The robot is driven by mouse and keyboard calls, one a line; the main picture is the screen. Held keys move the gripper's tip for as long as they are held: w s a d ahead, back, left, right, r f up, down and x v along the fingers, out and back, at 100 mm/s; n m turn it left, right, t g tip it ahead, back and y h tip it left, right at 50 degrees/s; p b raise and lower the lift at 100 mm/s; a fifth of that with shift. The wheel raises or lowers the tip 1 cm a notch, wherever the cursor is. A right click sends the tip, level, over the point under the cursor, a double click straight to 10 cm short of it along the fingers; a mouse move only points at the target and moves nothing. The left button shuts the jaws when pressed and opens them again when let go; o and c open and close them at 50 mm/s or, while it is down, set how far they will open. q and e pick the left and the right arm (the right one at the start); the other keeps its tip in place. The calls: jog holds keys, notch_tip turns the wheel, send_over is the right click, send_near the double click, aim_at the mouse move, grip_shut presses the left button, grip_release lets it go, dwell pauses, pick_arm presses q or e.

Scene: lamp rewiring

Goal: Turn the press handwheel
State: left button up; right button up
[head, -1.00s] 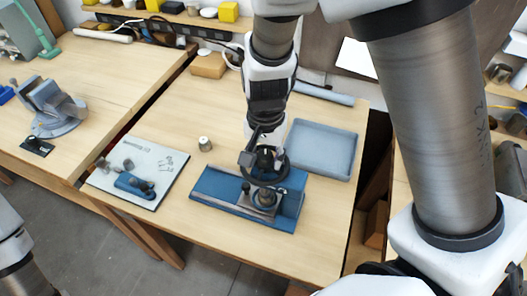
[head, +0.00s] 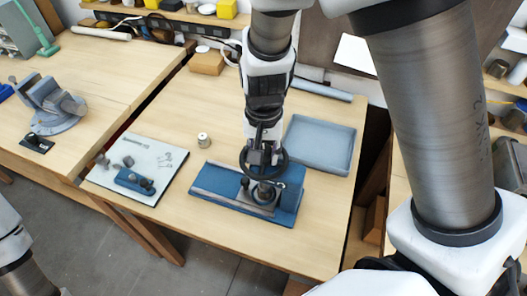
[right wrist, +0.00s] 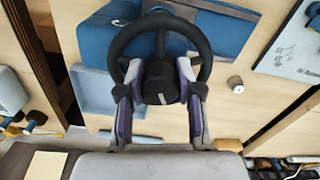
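The press handwheel (right wrist: 203,40) is a black spoked ring with a thick hub (right wrist: 160,88), large in the right wrist view. In the head view the handwheel (head: 244,162) sits above the press (head: 262,208) on a blue base. My right gripper (right wrist: 158,75) comes down on it from above, its two fingers on either side of the hub, inside the rim's outline. The fingertips are close to the hub, but whether they press on it is unclear. Wheel and gripper partly hide the press. My left gripper is outside the frames; only part of that arm shows at lower left.
A grey-blue tray (head: 320,126) lies right behind the press. A small metal cylinder (head: 203,140) stands to its left, near a white board (head: 117,186) with parts on it. A vise (head: 50,105) is on the left bench. The table's front strip is clear.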

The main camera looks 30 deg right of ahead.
aim_at(264, 148)
jog(key=shift+o, duration=0.7)
jog(key=shift+w, duration=0.15)
jog(key=shift+w+d+f, duration=0.1)
jog(key=shift+d, duration=0.05)
notch_tip(264, 148, up, 12)
